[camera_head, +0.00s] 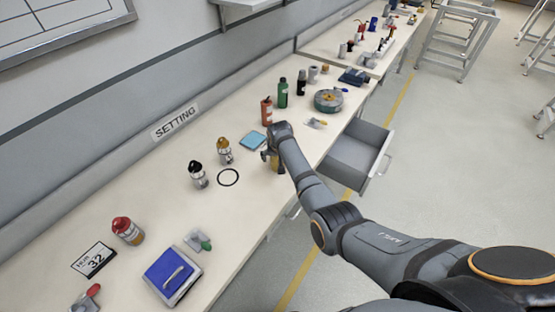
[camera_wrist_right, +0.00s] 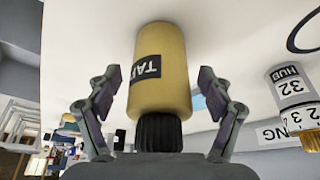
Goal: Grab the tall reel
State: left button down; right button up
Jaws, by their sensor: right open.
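A yellow cylinder (camera_wrist_right: 159,70) with a black label starting "TA" and a dark ribbed end stands between the open fingers of my right gripper (camera_wrist_right: 158,92) in the right wrist view. A gap shows on each side of it, so it is not gripped. In the head view my right gripper (camera_head: 271,158) is low over the bench and partly hides this cylinder (camera_head: 277,165). A low, round green reel-like thing (camera_head: 328,101) lies farther along the bench. I cannot tell which of these is the tall reel. My left gripper is not in view.
A teal pad (camera_head: 252,140), a black ring (camera_head: 228,177) and two bottles, black-topped (camera_head: 198,174) and yellow-topped (camera_head: 224,151), lie or stand left of the gripper. Orange (camera_head: 266,112) and green (camera_head: 283,93) bottles stand beyond. An open drawer (camera_head: 350,158) juts from the bench.

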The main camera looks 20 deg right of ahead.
jog(key=shift+r, duration=0.1)
jog(key=c, duration=1.4)
jog(key=shift+o, duration=0.2)
